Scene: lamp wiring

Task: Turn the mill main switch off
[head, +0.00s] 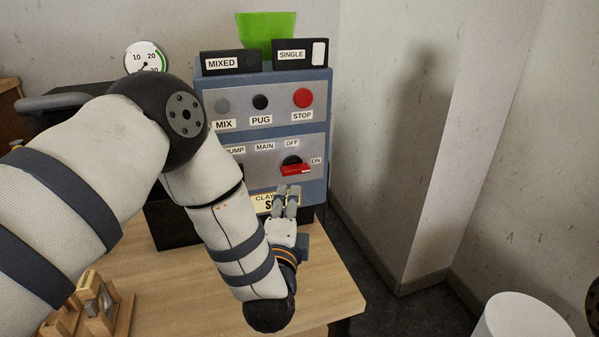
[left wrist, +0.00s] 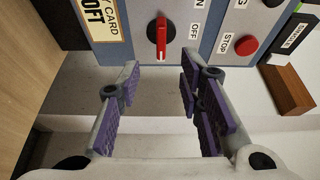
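The main switch is a red handle (head: 295,169) on a black round base, low on the right of the control panel (head: 316,140). It lies level, with the ON label to its right and the OFF label above. In the left wrist view the red handle (left wrist: 161,38) stands upright in the picture, beyond my fingertips and between their lines. My left gripper (head: 286,190) is below the handle in the head view. Its fingers are apart and empty in the left wrist view (left wrist: 160,78), with no visible contact with the handle. My right gripper is not in view.
A red STOP button (head: 303,97), a black PUG button (head: 261,102) and a grey MIX button (head: 222,105) are above the switch. A clay card (head: 262,204) is below it. The wooden table (head: 180,280) ends at right; a white cylinder (head: 520,316) stands beyond.

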